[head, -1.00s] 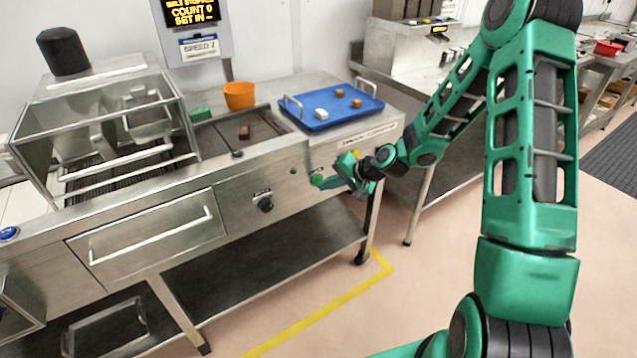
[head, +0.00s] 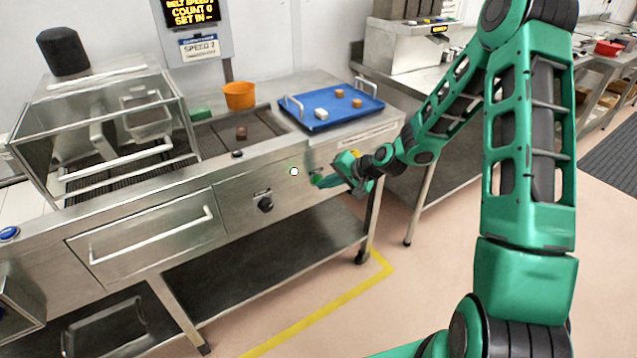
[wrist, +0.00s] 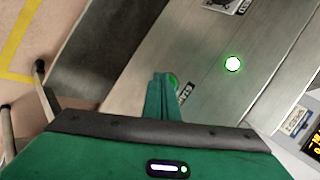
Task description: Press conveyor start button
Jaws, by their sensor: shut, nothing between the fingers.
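The green start button (wrist: 174,80) is on the steel front panel of the conveyor; in the wrist view my fingers cover most of it, and only part of its green edge shows. My gripper (wrist: 161,80) is shut and empty, its fingertips at the button. In the head view my gripper (head: 317,180) is at the right end of the panel and hides the button. Contact looks likely, but the exact gap cannot be seen. A round indicator lamp (head: 294,171) on the panel glows white; it also shows lit in the wrist view (wrist: 232,64).
The conveyor belt (head: 213,137) carries a brown piece (head: 241,133). A blue tray (head: 345,118) and an orange cup (head: 239,95) stand on top. A display (head: 191,12) is above.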

